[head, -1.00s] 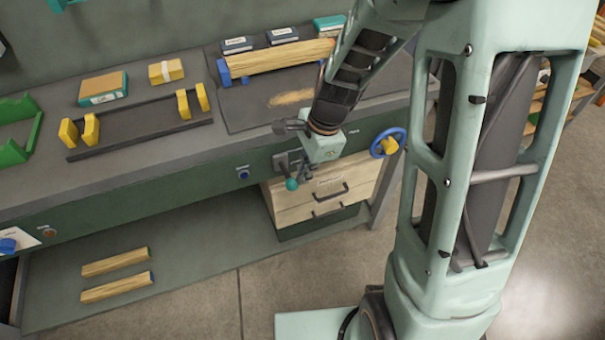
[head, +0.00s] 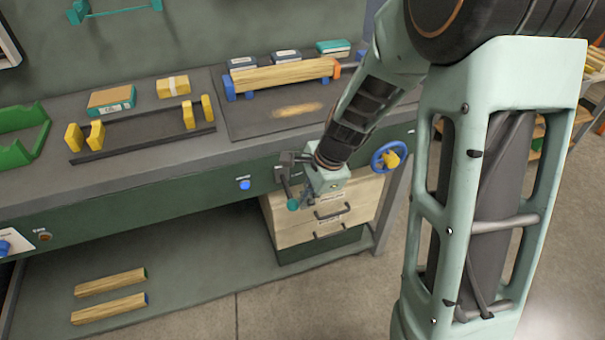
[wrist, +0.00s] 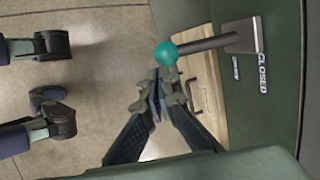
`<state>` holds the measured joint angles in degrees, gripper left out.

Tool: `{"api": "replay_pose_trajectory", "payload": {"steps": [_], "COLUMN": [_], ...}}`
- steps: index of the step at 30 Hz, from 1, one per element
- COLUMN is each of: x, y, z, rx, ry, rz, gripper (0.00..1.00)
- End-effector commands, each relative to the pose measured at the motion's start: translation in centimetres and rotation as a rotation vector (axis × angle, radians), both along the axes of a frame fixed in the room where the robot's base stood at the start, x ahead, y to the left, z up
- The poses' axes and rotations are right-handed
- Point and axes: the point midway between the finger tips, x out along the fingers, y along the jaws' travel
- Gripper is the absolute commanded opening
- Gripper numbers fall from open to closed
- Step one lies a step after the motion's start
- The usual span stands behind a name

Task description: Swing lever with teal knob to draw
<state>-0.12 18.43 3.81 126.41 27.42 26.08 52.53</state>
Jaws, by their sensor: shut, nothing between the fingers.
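The lever (wrist: 205,44) is a grey rod from a metal plate on the green bench front, ending in a teal knob (wrist: 166,53). A label reading CLOSED is beside the plate in the wrist view. In the head view the knob (head: 293,204) hangs below the bench front, left of my wrist. My gripper (wrist: 157,92) is shut and empty. Its fingertips are close to the knob, just below it in the wrist view; I cannot tell whether they touch. In the head view my wrist partly hides the lever's plate and the fingers are hard to make out.
Wooden drawers (head: 318,226) stand under the bench, close behind my gripper. A blue handwheel (head: 388,157) is to the right, and a blue button (head: 244,184) to the left. Two wooden bars (head: 110,295) lie on the lower shelf. A yellow-post rack (head: 145,130) stands on the bench top.

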Motion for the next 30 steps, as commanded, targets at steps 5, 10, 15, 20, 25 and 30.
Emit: {"api": "replay_pose_trajectory", "payload": {"steps": [5,10,15,20,25,30], "x": [0.0,0.0,0.0,0.0,0.2,0.6], "y": [0.0,0.0,0.0,0.0,-0.3,-1.3], "z": [0.8,1.6,1.6,1.6,1.9,3.0], "rx": [0.000,0.000,0.000,0.000,-0.001,0.000], "ry": [0.000,0.000,0.000,0.000,0.000,0.000], "rz": [0.000,0.000,0.000,0.000,0.000,0.000], "gripper": [0.00,0.00,0.00,0.00,0.00,0.00]}}
